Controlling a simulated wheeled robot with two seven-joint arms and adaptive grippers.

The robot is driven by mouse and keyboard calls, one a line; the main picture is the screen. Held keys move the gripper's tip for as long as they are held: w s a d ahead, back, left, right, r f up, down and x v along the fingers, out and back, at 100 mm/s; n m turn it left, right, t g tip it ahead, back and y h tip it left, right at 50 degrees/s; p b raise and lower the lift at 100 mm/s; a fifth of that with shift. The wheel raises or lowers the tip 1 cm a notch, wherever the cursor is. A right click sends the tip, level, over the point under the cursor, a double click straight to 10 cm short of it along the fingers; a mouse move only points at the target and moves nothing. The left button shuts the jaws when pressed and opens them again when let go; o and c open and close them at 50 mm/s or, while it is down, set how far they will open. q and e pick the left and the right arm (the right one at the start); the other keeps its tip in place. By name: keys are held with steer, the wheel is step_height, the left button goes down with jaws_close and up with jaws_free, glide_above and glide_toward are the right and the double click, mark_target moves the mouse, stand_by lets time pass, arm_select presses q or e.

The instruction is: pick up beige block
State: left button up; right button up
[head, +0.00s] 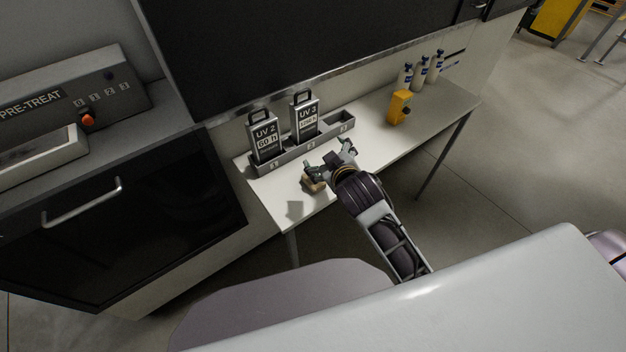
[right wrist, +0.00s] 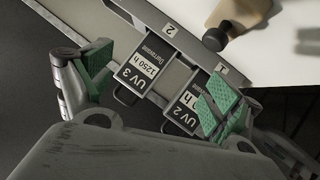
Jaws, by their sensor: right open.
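The beige block (head: 314,185) lies on the white table (head: 375,150) near its front edge, just below my right gripper (head: 328,160). In the right wrist view the beige block (right wrist: 238,12) shows at the top edge, partly cut off, with a dark round knob on it. My right gripper (right wrist: 155,85) is open, its green-padded fingers spread, with nothing between them. In the head view part of the block is hidden by the gripper. The block is not between the fingers. My left gripper is not in view.
A grey rack (head: 290,156) behind the gripper holds the UV 2 (head: 265,144) and UV 3 (head: 305,122) holders. A grey square patch (head: 295,209) is on the table's front left. A yellow device (head: 399,106) and white bottles (head: 421,70) stand farther right.

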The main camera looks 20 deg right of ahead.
steer(key=w+a+r+n+t+y, duration=0.35)
steer(key=a+r+n+y, duration=0.2)
steer(key=a+r, duration=0.4)
steer(key=w+a+r+n+t+y, duration=0.2)
steer(key=a+r+n+t+y, duration=0.35)
steer(key=r, duration=0.65)
steer(key=s+a+n+g+y, duration=0.5)
steer(key=a+n+g, duration=0.3)
steer(key=n+g, duration=0.3)
steer(key=s+a+n+g+y, duration=0.55)
steer(key=a+n+g, duration=0.25)
steer(key=n, duration=0.6)
step_height(320, 180, down, 13)
steer(key=s+d+n+g+h, duration=0.2)
steer(key=n+g+h, duration=0.3)
steer(key=n+h, duration=0.4)
steer(key=w+d+f+h, duration=0.2)
steer(key=w+d+h, duration=0.1)
steer(key=d, duration=0.5)
steer(key=w+d+f+t+h, duration=0.1)
steer(key=w+d+h, duration=0.2)
steer(key=d+h, duration=0.3)
steer(key=w+d+f+m+h, duration=0.1)
steer(key=w+d+h, duration=0.3)
steer(key=d, duration=0.6)
steer(key=shift+d+f+t+h, duration=0.15)
steer(key=shift+f+t+h, duration=0.3)
steer(key=shift+f, duration=0.4)
